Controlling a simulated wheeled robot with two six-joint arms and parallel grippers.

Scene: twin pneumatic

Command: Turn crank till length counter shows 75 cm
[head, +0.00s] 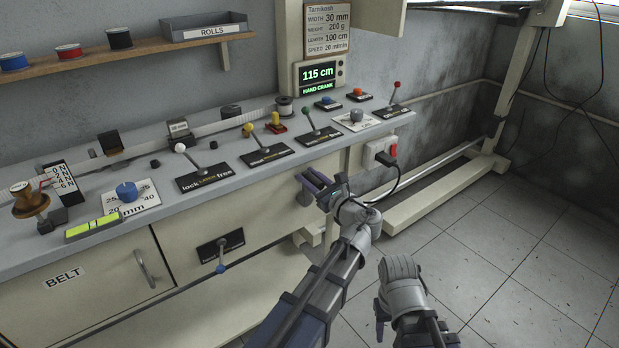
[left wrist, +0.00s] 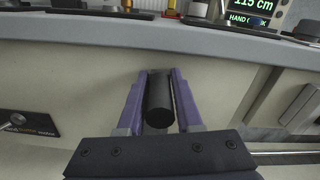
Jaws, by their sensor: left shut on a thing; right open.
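The length counter (head: 318,73) shows a green 115 cm with HAND CRANK below it. Its lower part also shows at the top of the left wrist view (left wrist: 250,10). My left gripper (head: 313,187) is at the front of the bench, below the worktop edge. In the left wrist view its purple fingers are shut on a black cylindrical crank handle (left wrist: 159,101), seen end-on. The rest of the crank is hidden. My right gripper (head: 381,316) is open, low over the floor at the right, away from the bench; its fingers are partly hidden.
Several levers on black plates line the worktop (head: 225,182), including a white-knobbed one (head: 181,149). A small blue-knobbed lever (head: 221,266) sits on the bench front. A socket with a red switch (head: 389,148) and cable is right of my left gripper. Floor at right is clear.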

